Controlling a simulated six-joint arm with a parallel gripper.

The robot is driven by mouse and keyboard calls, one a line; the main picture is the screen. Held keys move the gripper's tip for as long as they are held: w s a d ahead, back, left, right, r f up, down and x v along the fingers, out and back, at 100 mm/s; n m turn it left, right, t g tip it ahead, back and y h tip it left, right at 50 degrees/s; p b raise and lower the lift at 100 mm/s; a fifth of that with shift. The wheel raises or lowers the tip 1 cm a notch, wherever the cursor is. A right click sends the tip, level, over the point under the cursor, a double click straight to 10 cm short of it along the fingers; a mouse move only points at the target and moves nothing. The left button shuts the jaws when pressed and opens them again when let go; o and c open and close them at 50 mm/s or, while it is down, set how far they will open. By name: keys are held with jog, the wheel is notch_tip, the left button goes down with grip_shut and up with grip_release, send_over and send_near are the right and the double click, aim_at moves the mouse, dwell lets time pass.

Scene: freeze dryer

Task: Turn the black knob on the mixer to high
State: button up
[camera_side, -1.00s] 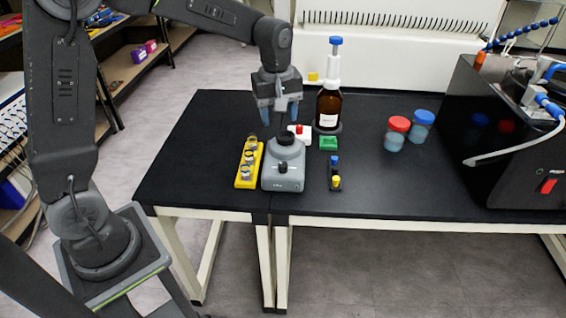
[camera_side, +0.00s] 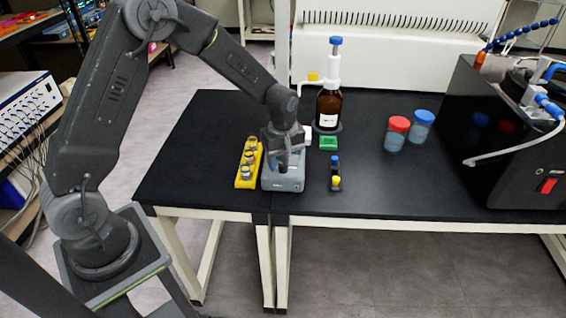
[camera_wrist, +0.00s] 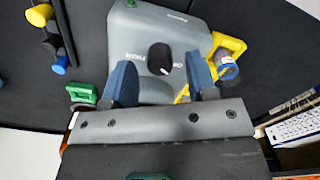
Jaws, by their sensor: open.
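The grey mixer (camera_side: 284,184) stands on the black table. In the wrist view its grey body (camera_wrist: 145,25) shows with the black knob (camera_wrist: 160,58) on its sloped face. My gripper (camera_side: 287,165) is down at the mixer's front in the side view. In the wrist view my gripper (camera_wrist: 163,82) is open, with its two blue fingers to the left and right of the knob and apart from it. The knob sits a little beyond the fingertips in that picture. In the side view the knob is hidden behind the gripper, and I cannot tell its exact setting.
A yellow rack (camera_side: 245,176) with several vials stands close left of the mixer. A small stand with blue and yellow pieces (camera_side: 336,172) is to the right, with a green block (camera_side: 328,143) and brown bottle (camera_side: 328,108) behind. Two lidded jars (camera_side: 396,136) stand farther right.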

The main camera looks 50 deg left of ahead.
jog(key=shift+f, duration=0.65)
jog(key=c, duration=0.9)
jog(key=shift+c, duration=0.2)
